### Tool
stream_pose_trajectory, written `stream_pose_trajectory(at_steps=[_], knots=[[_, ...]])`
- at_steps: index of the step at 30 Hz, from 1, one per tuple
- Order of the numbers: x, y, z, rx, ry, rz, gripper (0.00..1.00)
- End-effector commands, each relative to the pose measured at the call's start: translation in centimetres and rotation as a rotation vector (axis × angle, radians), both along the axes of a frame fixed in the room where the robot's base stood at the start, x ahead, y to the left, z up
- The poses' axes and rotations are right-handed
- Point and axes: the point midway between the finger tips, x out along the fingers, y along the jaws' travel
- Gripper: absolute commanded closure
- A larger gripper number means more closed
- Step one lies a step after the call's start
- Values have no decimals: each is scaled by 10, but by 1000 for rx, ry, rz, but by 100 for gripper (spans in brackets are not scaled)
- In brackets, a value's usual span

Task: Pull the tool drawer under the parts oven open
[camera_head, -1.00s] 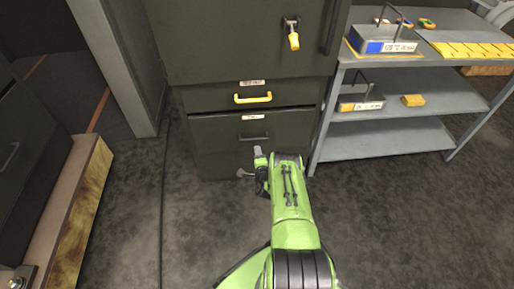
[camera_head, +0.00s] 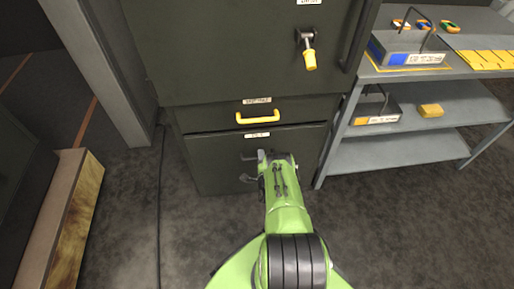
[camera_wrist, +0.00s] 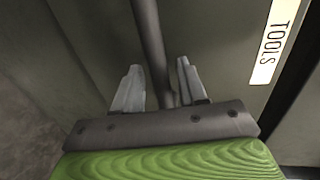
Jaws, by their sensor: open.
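The lower drawer (camera_head: 215,152) sits under the dark oven cabinet (camera_head: 230,50). Its label reads TOOLS in the wrist view (camera_wrist: 275,42). A dark bar handle (camera_wrist: 150,40) runs down the wrist view. My gripper (camera_head: 262,160) is at this drawer's front, below its label, and hides part of the handle in the head view. In the wrist view my gripper (camera_wrist: 160,85) is open, with one finger on each side of the bar. A thin dark line runs along the drawer's top edge; I cannot tell whether it is slightly open.
An upper drawer with a yellow handle (camera_head: 257,118) is just above. A yellow-tipped lever (camera_head: 308,52) is on the oven. A grey shelf unit (camera_head: 400,140) stands close on the right. A wooden-edged bench (camera_head: 70,215) is on the left. Floor in front is clear.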

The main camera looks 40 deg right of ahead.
Motion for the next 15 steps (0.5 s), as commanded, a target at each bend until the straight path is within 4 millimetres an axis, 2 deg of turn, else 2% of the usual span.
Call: stream_pose_trajectory(at_steps=[10,15], knots=[[-3,0,-2,0,0,-2,58],[-3,0,-2,0,0,-2,84]])
